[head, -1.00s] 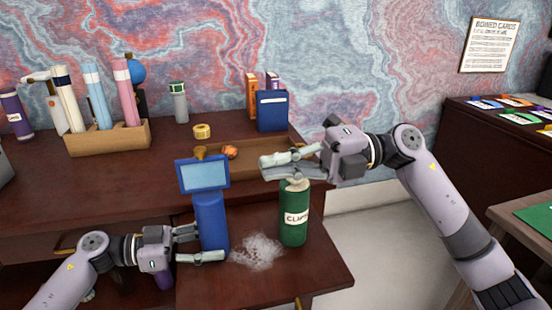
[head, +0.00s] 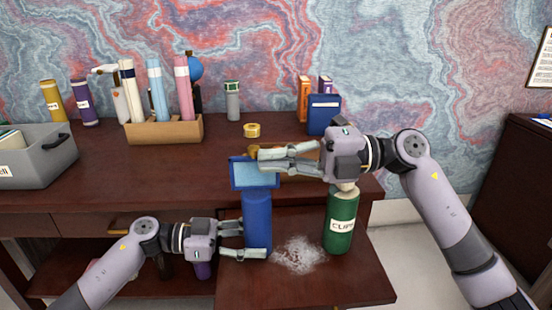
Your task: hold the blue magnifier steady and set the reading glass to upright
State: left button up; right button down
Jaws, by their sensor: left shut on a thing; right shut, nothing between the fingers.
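The blue magnifier has a thick blue handle (head: 257,222) standing upright on the lower pull-out surface. Its rectangular pale-blue reading glass (head: 254,176) in a blue frame sits on top; its exact tilt is hard to tell. My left gripper (head: 243,242) is shut on the lower handle from the left. My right gripper (head: 262,160) is shut and empty, its fingers pointing left across the glass's upper right corner. They hide part of the frame's top edge; I cannot tell whether they touch it.
A green clips bottle (head: 341,222) stands right of the magnifier, below my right gripper. A whitish patch (head: 299,254) lies between them. Behind are a brass ring (head: 252,130), a blue box (head: 323,116) and a wooden holder (head: 163,129). A grey bin (head: 38,160) stands at left.

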jog(key=shift+w+a+r+m, duration=0.15)
jog(key=shift+w+m, duration=0.35)
jog(key=shift+w, duration=0.3)
jog(key=s+d, duration=0.3)
jog(key=d, duration=0.8)
jog(key=shift+s, duration=0.4)
pick_arm(q)
jog(key=o, duration=0.9)
jog(key=shift+o, duration=0.2)
